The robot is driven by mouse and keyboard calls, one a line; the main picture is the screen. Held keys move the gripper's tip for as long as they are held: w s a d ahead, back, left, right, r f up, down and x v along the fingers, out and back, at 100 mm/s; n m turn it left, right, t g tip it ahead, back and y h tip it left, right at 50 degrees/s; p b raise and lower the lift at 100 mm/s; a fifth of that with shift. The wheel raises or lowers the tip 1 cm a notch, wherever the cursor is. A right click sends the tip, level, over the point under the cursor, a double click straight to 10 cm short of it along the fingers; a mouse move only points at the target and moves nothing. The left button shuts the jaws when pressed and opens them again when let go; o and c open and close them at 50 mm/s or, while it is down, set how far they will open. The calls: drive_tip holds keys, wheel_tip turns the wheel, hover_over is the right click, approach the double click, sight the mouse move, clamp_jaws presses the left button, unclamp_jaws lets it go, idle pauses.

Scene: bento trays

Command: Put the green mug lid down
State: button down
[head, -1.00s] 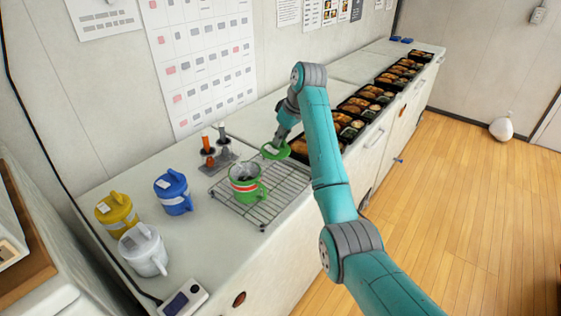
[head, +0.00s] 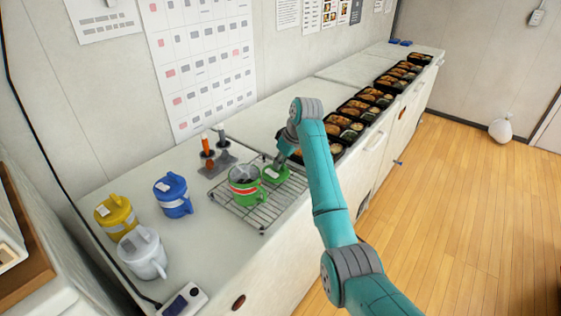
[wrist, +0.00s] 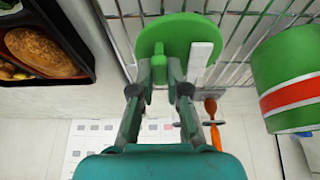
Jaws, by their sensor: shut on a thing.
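The green mug lid (head: 276,174) is low over the wire rack, just right of the green mug. It also shows in the wrist view (wrist: 178,35), where my gripper (wrist: 160,75) is shut on its knob. The lid appears flat, at or near the rack's wires; I cannot tell whether it touches. The green mug (head: 247,192), with a white and red band, stands open on the rack (head: 262,219). In the wrist view the mug (wrist: 290,80) is at the right, apart from the lid. In the head view my arm partly hides the gripper (head: 280,163).
Blue (head: 173,194), yellow (head: 117,215) and white (head: 143,252) lidded mugs stand left of the rack. A holder with an orange-handled tool (head: 207,145) is behind it. Black bento trays (head: 352,128) line the counter beyond my arm. A small scale-like device (head: 183,301) is at the front.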

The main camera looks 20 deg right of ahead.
drive_tip(key=c, duration=1.2)
unclamp_jaws()
drive_tip(key=shift+o, duration=0.2)
drive_tip(key=v, duration=1.2)
drive_tip(key=shift+r, duration=0.15)
drive_tip(key=shift+w, duration=0.1)
